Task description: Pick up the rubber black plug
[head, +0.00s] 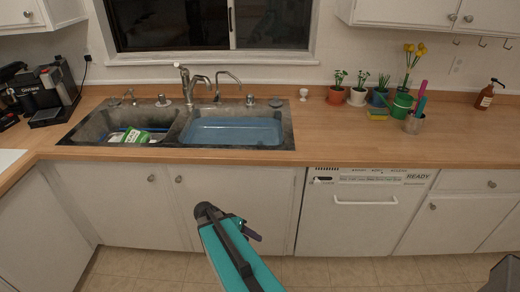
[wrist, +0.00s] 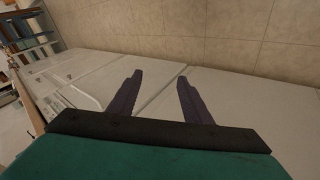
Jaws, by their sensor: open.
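A small dark round piece (head: 276,102) sits on the back right corner of the sink rim; it may be the rubber black plug, but it is too small to be sure. My gripper (head: 252,235) is in front of the lower cabinets, below the counter edge and well away from that piece. In the wrist view my gripper (wrist: 158,77) shows two purple fingers spread apart with nothing between them. The double sink (head: 190,146) has a blue tub (head: 235,131) in its right basin and a green-and-white item (head: 130,136) in its left basin.
A faucet (head: 186,85) rises behind the sink. A coffee machine (head: 58,88) stands at the left. Potted plants (head: 335,95), a green watering can (head: 401,105) and a soap bottle (head: 486,96) stand at the right.

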